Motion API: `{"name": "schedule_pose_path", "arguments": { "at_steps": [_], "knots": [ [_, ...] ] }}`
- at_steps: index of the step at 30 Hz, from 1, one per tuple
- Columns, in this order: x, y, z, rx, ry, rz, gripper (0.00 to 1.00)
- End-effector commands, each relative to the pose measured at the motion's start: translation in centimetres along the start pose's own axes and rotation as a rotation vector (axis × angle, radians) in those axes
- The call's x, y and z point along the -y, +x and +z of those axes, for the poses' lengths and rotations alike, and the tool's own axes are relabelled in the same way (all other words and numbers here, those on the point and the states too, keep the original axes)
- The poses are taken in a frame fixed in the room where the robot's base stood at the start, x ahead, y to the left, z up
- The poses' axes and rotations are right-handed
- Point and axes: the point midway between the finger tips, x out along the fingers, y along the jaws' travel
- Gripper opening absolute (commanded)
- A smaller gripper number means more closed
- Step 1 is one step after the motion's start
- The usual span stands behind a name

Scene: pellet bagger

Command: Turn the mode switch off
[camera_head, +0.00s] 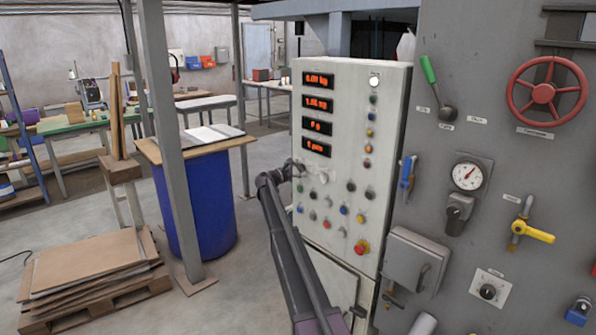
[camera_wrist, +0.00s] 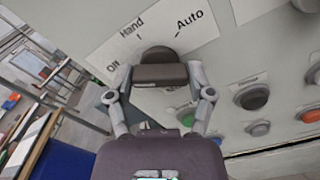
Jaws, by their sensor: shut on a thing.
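The mode switch (camera_wrist: 158,54) is a dark round knob on a white label plate (camera_wrist: 118,47) in the wrist view. The plate carries the words "Hand" and "Auto" and a tilted word at the left that looks like "Off". My gripper (camera_wrist: 159,76) is closed on the switch, with a grey finger at each side of its dark grip. Which mark the switch points at is hard to tell. In the head view my gripper (camera_head: 297,168) is at the left edge of the white control panel (camera_head: 345,105) and hides the switch.
Several buttons and lamps sit close to the right of my gripper, including a dark button (camera_wrist: 252,97). A red emergency button (camera_head: 361,247) is lower on the panel. A grey wall with a red handwheel (camera_head: 543,93) stands right; a blue barrel (camera_head: 205,205) stands left.

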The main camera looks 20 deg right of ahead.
Motion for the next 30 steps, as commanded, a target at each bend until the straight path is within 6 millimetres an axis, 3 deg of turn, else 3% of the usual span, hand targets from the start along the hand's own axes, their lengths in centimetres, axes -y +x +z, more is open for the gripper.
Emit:
{"name": "schedule_pose_path", "arguments": {
  "at_steps": [15, 16, 18, 30],
  "knots": [
    [0.08, 0.21, 0.06, 0.002, -0.029, -0.002, 0.21],
    [0.08, 0.21, 0.06, 0.002, -0.029, -0.002, 0.77],
    [0.07, 0.18, 0.05, 0.002, -0.029, -0.002, 0.98],
    [0.01, -0.01, 0.0, 0.0, -0.027, 0.0, 1.0]
  ]
}}
